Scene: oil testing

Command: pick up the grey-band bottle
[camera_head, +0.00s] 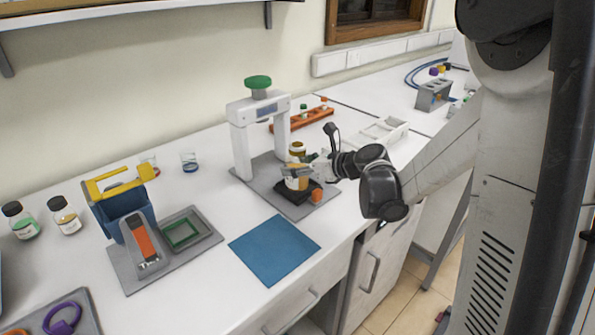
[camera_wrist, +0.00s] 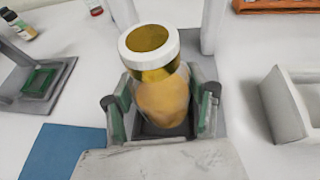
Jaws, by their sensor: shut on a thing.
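My gripper (camera_wrist: 162,112) is shut on a bottle (camera_wrist: 162,98) with a white-rimmed gold top and an amber body. The green-padded fingers press on both sides of its body in the wrist view. In the head view, the bottle (camera_head: 297,149) is upright, its gold top above my gripper (camera_head: 297,171) and its lower part below the fingers. It stands at or just over a black plate (camera_head: 291,197); I cannot tell whether it touches. No grey band can be made out; the fingers cover part of the body.
A white press frame (camera_head: 241,140) with a green knob stands close beside the bottle. An orange rack (camera_head: 316,116) is behind, and a white tray (camera_head: 384,133) lies to the right. A blue mat (camera_head: 274,249) lies clear in front. Two capped bottles (camera_head: 65,216) stand far left.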

